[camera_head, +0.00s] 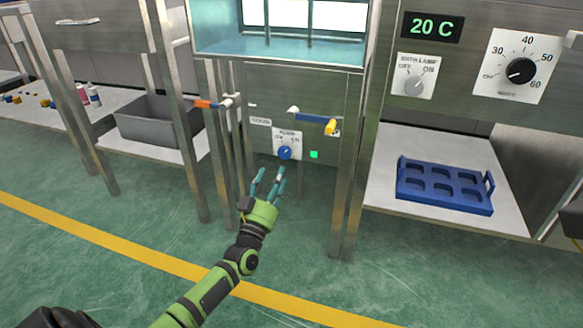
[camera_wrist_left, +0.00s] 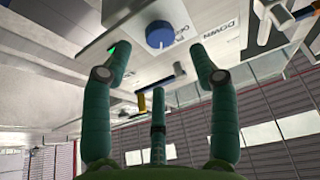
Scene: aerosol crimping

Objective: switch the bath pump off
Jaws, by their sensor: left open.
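The blue pump knob (camera_head: 285,153) sits on a white plate (camera_head: 295,139) marked PUMP, OFF and ON, low on the grey front of the bath stand. A green light (camera_head: 314,154) shows right of the plate. My left gripper (camera_head: 270,176) is open and empty, its fingers pointing up just below and in front of the knob, apart from it. In the left wrist view the knob (camera_wrist_left: 159,35) lies beyond and between the spread fingertips (camera_wrist_left: 160,60). My right gripper is not in view.
Above the plate are a blue lever with a yellow end (camera_head: 330,127) and an orange-tipped lever (camera_head: 207,104). Metal legs (camera_head: 350,190) flank the panel. A blue tray (camera_head: 445,187) sits on the right shelf, a grey bin (camera_head: 150,122) on the left. The green floor in front is clear.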

